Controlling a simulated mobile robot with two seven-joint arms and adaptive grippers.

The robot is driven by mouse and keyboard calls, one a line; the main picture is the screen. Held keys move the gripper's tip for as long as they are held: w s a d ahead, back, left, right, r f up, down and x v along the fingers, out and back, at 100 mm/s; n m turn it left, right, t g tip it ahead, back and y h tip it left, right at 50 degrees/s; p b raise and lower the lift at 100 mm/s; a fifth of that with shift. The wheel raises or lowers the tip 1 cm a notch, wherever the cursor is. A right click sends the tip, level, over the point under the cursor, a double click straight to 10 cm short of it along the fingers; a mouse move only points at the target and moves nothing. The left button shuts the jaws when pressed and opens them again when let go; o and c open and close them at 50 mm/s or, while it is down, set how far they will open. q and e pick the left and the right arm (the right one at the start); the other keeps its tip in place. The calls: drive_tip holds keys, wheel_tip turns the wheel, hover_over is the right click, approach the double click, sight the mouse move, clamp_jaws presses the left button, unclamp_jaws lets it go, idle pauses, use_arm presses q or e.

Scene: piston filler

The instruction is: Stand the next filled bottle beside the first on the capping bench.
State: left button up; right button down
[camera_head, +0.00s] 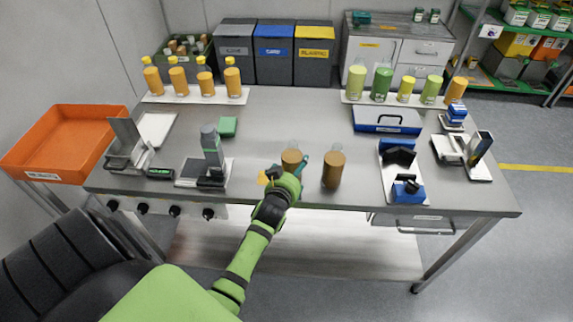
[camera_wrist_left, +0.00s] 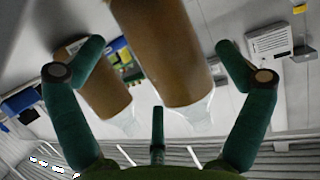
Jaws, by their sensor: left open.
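Two brown-filled bottles with clear necks stand upright side by side on the steel bench (camera_head: 300,120). My left gripper (camera_head: 287,171) is at the left bottle (camera_head: 291,156), near the front edge. The right bottle (camera_head: 334,171) stands just right of the gripper. In the left wrist view, which looks upside down, the open fingers (camera_wrist_left: 158,48) lie on either side of the left bottle (camera_wrist_left: 165,50), with a gap on the right. The right bottle (camera_wrist_left: 103,90) shows there beyond the left-hand finger. My right gripper is out of view.
Orange bottles with yellow tops (camera_head: 178,80) stand on a strip at the back left, and green and yellow bottles (camera_head: 381,83) at the back right. A grey device (camera_head: 211,150) stands left of the gripper. A blue case (camera_head: 387,121) lies to the right. The bench middle is clear.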

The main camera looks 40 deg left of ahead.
use_arm(q)
drive_tip(key=b+v, duration=0.1)
drive_tip(key=v, duration=0.9)
drive_tip(key=shift+s, duration=0.15)
drive_tip(key=s+d+f+m+g+h, duration=0.1)
drive_tip(key=s+d+f+g, duration=0.2)
drive_tip(key=f, duration=0.7)
drive_tip(key=s+d+f+m+g+h, duration=0.15)
drive_tip(key=s+d+f, duration=0.3)
drive_tip(key=f, duration=0.45)
drive_tip(key=s+d+f+m+g+h, duration=0.1)
drive_tip(key=s+d+f+g+h, duration=0.2)
drive_tip(key=f, duration=0.7)
drive_tip(key=s+a+f+g, duration=0.1)
drive_tip(key=s+f, duration=0.3)
drive_tip(key=s, duration=0.4)
drive_tip(key=s+f+m+g, duration=0.1)
drive_tip(key=s+f+g, duration=0.1)
drive_tip(key=s+f, duration=0.3)
drive_tip(key=s+a+f+m+g, duration=0.1)
drive_tip(key=s+f, duration=0.3)
drive_tip(key=s, duration=0.9)
drive_tip(key=shift+s+a+f+g+y, duration=0.15)
drive_tip(key=shift+a+f+g+y, duration=0.05)
drive_tip(key=shift+a+g+y, duration=0.2)
